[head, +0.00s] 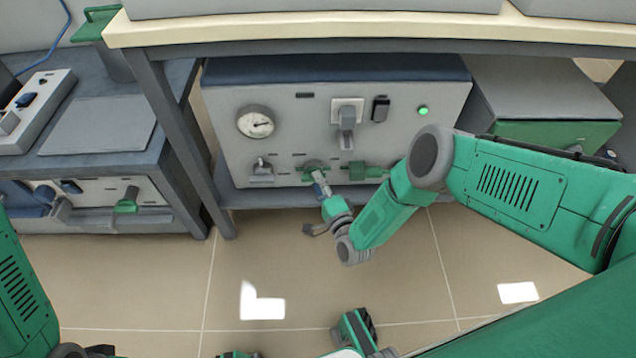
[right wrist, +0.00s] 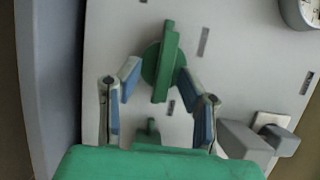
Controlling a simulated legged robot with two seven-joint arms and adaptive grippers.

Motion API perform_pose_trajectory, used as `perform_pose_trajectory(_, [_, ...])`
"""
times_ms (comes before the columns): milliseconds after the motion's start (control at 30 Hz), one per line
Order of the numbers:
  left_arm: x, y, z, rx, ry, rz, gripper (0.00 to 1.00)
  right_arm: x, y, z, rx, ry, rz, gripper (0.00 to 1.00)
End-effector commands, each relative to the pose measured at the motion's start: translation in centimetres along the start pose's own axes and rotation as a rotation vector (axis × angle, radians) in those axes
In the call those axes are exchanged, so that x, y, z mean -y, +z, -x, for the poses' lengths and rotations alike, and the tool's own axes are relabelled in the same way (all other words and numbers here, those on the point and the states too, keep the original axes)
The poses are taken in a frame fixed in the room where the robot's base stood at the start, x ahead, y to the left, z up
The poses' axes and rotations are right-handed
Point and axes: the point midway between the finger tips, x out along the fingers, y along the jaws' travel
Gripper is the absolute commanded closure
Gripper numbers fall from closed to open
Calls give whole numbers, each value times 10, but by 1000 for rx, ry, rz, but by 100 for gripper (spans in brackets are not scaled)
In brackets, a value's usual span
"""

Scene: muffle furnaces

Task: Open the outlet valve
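Green valves sit low on the grey front panel (head: 390,110) of a box under the table. The middle green valve (head: 313,167) has my right gripper (head: 321,185) right in front of it. The right wrist view shows that valve's round base and bar handle (right wrist: 166,60), with the bar upright in that picture. My right gripper (right wrist: 158,85) is open, one fingertip on each side of the valve; whether the fingertips touch it I cannot tell. Another green valve (head: 366,171) is to the right. I cannot tell which is the outlet valve. My left gripper is not seen.
The panel also carries a round gauge (head: 255,122), a grey fitting (head: 262,170), a grey socket with plug (head: 347,115) and a lit green lamp (head: 423,111). A table leg (head: 185,130) stands left of the box. The tiled floor (head: 290,260) in front is clear.

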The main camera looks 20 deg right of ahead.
Motion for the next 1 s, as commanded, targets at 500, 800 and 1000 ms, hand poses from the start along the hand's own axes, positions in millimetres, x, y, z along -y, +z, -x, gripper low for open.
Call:
perform_pose_trajectory(500, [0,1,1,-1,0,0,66,-2,0,86,0,5,-1,66])
perform_pose_trajectory(800, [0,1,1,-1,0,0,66,-2,0,119,1,3,-1,66])
perform_pose_trajectory(1000, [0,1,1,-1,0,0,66,-2,0,120,1,3,0,66])
